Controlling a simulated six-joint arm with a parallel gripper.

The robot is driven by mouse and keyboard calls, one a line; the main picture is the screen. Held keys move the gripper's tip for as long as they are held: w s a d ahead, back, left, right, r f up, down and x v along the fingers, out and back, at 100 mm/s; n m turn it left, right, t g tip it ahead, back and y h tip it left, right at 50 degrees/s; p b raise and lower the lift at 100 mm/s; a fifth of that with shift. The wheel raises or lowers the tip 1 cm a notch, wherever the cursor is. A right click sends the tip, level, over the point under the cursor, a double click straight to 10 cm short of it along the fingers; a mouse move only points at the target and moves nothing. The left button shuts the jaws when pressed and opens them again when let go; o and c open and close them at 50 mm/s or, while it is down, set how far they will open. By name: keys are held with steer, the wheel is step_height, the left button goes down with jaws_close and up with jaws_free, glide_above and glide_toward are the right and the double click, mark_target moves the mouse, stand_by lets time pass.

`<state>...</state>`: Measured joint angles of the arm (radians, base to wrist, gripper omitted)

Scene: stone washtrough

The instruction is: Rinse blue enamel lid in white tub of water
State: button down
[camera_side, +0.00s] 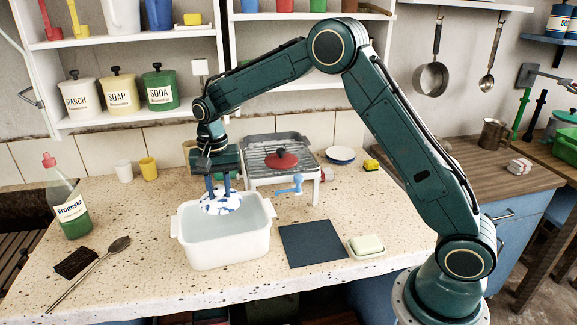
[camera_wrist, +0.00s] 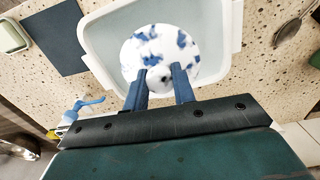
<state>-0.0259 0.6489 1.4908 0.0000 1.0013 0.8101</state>
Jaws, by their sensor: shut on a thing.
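The white tub (camera_side: 222,248) stands on the speckled counter with water in it. A white lid with blue blotches (camera_side: 222,203) is held at the tub's far side, near rim height. My gripper (camera_side: 220,186) points down from above, its blue fingers shut on the lid's middle. In the wrist view the lid (camera_wrist: 160,50) shows as a round disc inside the outline of the tub (camera_wrist: 100,68), with my gripper (camera_wrist: 160,82) closed at its near part. I cannot tell whether the lid touches the water.
A rack with a red lid (camera_side: 281,160) and a blue-handled tap (camera_side: 290,187) stand behind the tub. A dark mat (camera_side: 313,244) and a soap dish (camera_side: 366,246) lie to the right.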

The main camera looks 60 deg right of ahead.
step_height(320, 180, down, 8)
steer(key=shift+f, duration=0.15)
stand_by(1.0)
stand_by(1.1)
steer(key=shift+r, duration=3.5)
steer(key=shift+r, duration=2)
